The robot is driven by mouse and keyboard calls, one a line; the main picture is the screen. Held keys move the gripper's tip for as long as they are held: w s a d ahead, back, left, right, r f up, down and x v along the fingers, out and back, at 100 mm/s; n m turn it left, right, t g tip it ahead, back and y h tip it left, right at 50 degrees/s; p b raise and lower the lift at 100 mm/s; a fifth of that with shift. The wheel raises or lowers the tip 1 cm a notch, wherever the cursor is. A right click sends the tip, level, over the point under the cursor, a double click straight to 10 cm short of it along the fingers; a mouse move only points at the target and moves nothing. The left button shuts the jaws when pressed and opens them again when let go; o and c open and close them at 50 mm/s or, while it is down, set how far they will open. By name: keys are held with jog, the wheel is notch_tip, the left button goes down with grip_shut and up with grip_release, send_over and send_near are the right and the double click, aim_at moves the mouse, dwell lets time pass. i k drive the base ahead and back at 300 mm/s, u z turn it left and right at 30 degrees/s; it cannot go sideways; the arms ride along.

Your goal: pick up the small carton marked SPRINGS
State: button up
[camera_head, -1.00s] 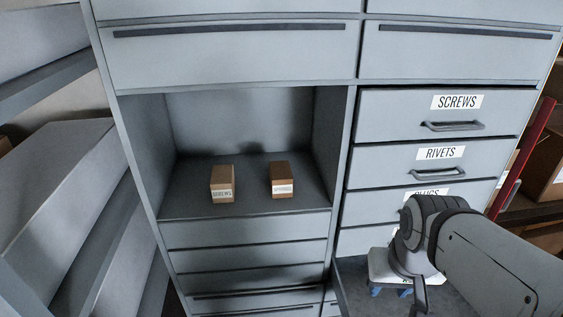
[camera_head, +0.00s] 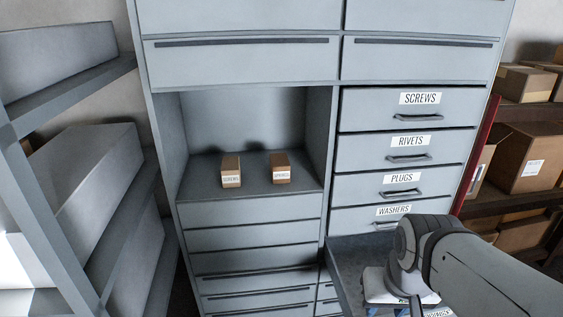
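Two small brown cartons stand apart on the floor of an open niche (camera_head: 246,189) in the grey cabinet. The right carton (camera_head: 280,168) has a white label that seems to read SPRINGS, though the print is small. The left carton (camera_head: 231,170) is marked SCREWS. My arm reaches in from the lower right, well to the right of and nearer than the niche. My gripper is at the lower right, mostly hidden behind my arm, and its fingertips cannot be made out. Nothing touches either carton.
Closed drawers marked SCREWS (camera_head: 420,108), RIVETS (camera_head: 411,151), PLUGS (camera_head: 402,186) and WASHERS (camera_head: 392,218) are right of the niche. An open drawer (camera_head: 350,262) juts out below them, under my arm. Shelving (camera_head: 75,95) stands left; cartons (camera_head: 530,160) fill a rack right.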

aim_at(280, 167)
jog(key=z, duration=0.15)
jog(key=i, duration=0.95)
jog(key=u, duration=0.1)
